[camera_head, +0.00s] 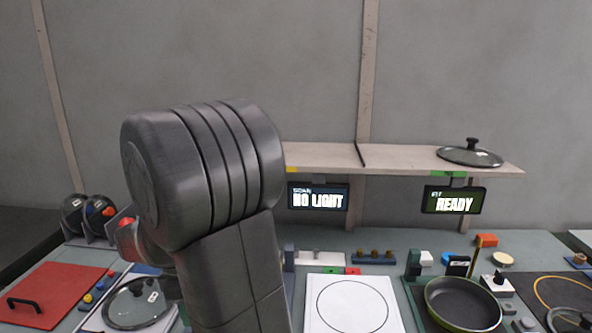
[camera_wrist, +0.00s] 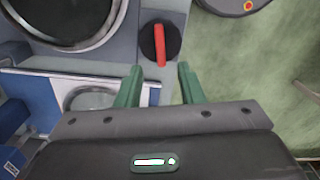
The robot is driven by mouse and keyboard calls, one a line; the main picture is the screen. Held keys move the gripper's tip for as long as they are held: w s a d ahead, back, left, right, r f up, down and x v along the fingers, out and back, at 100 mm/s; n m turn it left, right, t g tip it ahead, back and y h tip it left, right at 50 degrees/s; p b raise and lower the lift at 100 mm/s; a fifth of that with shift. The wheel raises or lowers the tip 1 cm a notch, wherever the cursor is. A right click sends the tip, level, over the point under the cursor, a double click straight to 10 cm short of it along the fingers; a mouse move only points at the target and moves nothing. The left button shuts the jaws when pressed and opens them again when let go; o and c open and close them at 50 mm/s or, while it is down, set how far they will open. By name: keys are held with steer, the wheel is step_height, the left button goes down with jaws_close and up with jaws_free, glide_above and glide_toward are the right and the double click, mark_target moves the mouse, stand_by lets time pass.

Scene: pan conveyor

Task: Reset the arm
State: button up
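My arm's grey link fills the middle left of the head view. My gripper is not visible there. In the wrist view my gripper (camera_wrist: 158,84) shows its two green fingers spread apart with nothing held between them. A black round knob with a red bar (camera_wrist: 160,42) lies just beyond the fingertips, in line with the gap. I cannot tell from this view how far the fingers are from it.
A pan (camera_head: 462,303) stands at right. A white plate with a circle (camera_head: 350,304) is bare. A red board (camera_head: 52,296) lies at left.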

step_height(320, 180, up, 6)
step_height(320, 180, down, 14)
steer(key=shift+f, duration=0.1)
steer(key=shift+m, duration=0.5)
steer(key=m, duration=0.4)
steer(key=shift+r, duration=0.2)
steer(key=m, duration=0.4)
steer(key=shift+m, duration=0.3)
steer(key=shift+d, duration=0.1)
